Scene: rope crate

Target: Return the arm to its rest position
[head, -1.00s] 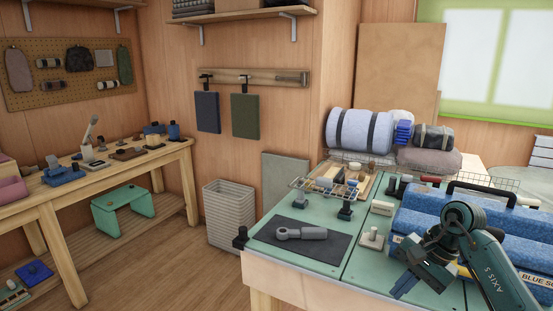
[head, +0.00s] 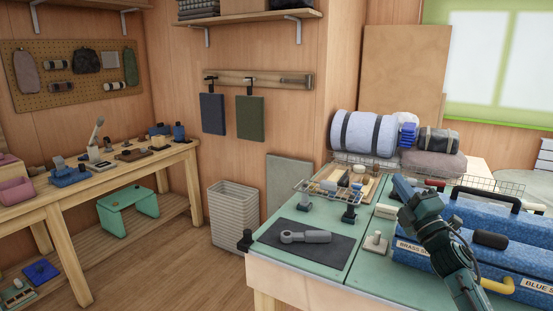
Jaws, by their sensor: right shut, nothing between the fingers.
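My right arm comes in from the lower right corner. The arm covers part of the blue crate labelled "BRASS" (head: 409,247) and part of the one labelled "BLUE" (head: 535,286). My left gripper is not in view.
A grey wrench-like tool (head: 305,237) lies on a dark mat (head: 290,250) left of the arm. A small pale block with a knob (head: 376,243) stands between them.

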